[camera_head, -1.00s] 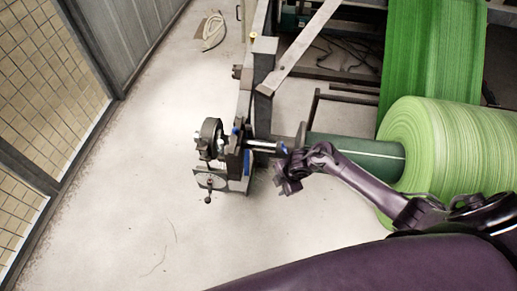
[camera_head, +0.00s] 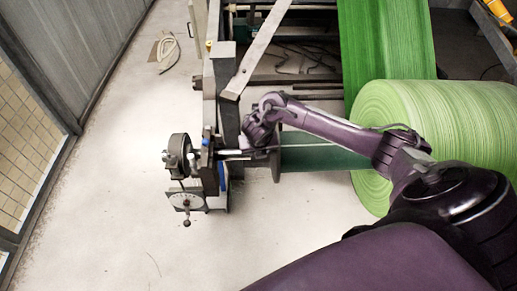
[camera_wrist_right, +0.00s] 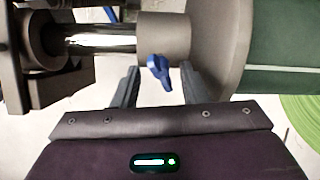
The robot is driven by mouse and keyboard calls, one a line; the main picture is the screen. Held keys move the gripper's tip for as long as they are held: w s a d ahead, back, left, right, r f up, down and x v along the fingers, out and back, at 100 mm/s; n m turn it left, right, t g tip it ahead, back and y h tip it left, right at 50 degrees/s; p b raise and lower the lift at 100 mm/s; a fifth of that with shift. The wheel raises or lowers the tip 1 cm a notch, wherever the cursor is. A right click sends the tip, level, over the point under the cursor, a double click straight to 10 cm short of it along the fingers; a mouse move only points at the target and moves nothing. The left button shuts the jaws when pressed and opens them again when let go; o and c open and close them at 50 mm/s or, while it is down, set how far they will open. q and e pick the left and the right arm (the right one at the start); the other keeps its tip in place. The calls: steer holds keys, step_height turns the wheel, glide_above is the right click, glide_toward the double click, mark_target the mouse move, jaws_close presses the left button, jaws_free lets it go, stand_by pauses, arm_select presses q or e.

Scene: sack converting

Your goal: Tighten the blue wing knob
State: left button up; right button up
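The blue wing knob (camera_wrist_right: 160,71) sticks out of a grey collar (camera_wrist_right: 164,37) on a shiny shaft (camera_wrist_right: 100,40) in the right wrist view. My right gripper (camera_wrist_right: 160,75) is open, with one finger on each side of the knob. Gaps show between the knob and both fingers, so it is not gripped. In the head view my right gripper (camera_head: 257,138) is over the shaft beside the frame post, and it hides the knob. My left gripper is not in view.
A grey flange (camera_wrist_right: 221,45) stands right of the collar, close to my right finger. A large green roll (camera_head: 440,135) sits on the dark green core (camera_head: 315,153). A brake unit with a dial (camera_head: 187,201) is at the shaft's left end. The floor to its left is clear.

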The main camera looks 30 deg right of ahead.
steer(key=shift+w+d+f, duration=0.1)
steer(key=shift+w+f, duration=0.05)
steer(key=shift+f, duration=0.3)
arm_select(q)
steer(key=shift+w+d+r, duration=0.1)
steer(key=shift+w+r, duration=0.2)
arm_select(e)
steer(key=shift+c, duration=0.2)
jaws_close()
steer(key=shift+r+m, duration=0.1)
steer(key=shift+m, duration=0.2)
